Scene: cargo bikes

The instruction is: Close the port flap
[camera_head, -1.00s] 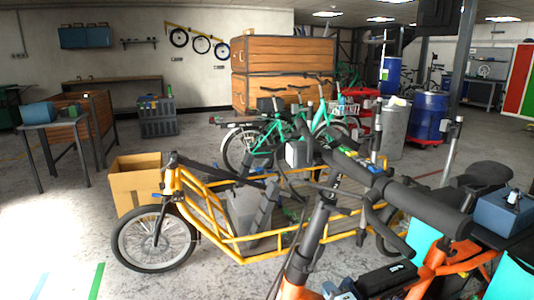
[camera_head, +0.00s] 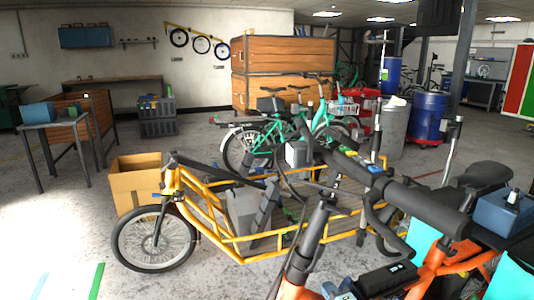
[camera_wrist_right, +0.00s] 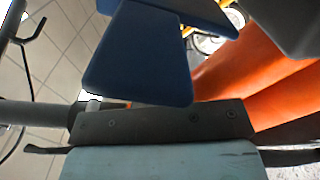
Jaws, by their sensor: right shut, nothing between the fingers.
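An orange bike (camera_head: 440,268) fills the lower right of the head view. A black unit (camera_head: 387,279) with a small white mark sits low on it. I cannot make out the port flap for sure in either view. My right gripper (camera_head: 340,290) shows only partly at the bottom edge of the head view, just left of the black unit. In the right wrist view its blue fingers (camera_wrist_right: 140,60) are shut, with nothing seen between them, in front of the orange frame (camera_wrist_right: 265,88). Whether they touch the bike I cannot tell. My left gripper is not in view.
The orange bike's dark handlebar (camera_head: 405,192) spans above the black unit. A blue box (camera_head: 503,212) sits at the bike's right. A yellow cargo bike (camera_head: 285,243) stands behind, with a cardboard box (camera_head: 135,187) at its left. The floor at the lower left is clear.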

